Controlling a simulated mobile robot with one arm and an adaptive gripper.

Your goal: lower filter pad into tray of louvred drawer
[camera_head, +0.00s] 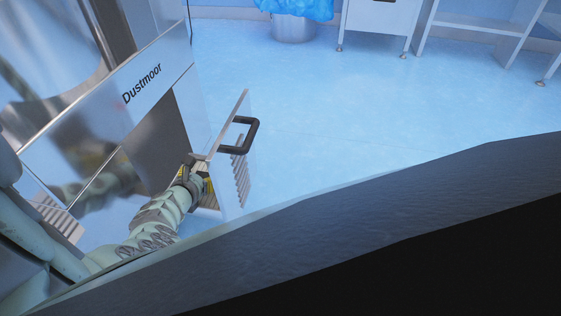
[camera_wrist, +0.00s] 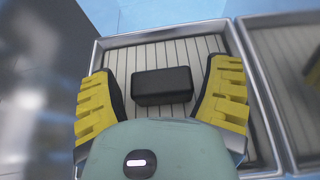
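The louvred drawer (camera_head: 232,165) stands pulled out from the steel cabinet, its dark handle (camera_head: 240,135) facing right. In the wrist view its tray (camera_wrist: 150,50) has a metal rim and a pale slatted floor. The filter pad (camera_wrist: 161,86), a small black block, shows over the slats in the middle of the tray and looks to be lying on them. My gripper (camera_wrist: 160,90) is open, a yellow finger on each side of the pad with a narrow gap to each. In the head view my gripper (camera_head: 196,178) reaches down behind the drawer front, and the pad is hidden.
The steel cabinet marked Dustmoor (camera_head: 140,85) stands at left, close to my arm. A dark slab edge (camera_head: 380,215) crosses the lower right. Beyond lie a bin with a blue liner (camera_head: 293,25) and white furniture (camera_head: 378,22). The blue floor between is clear.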

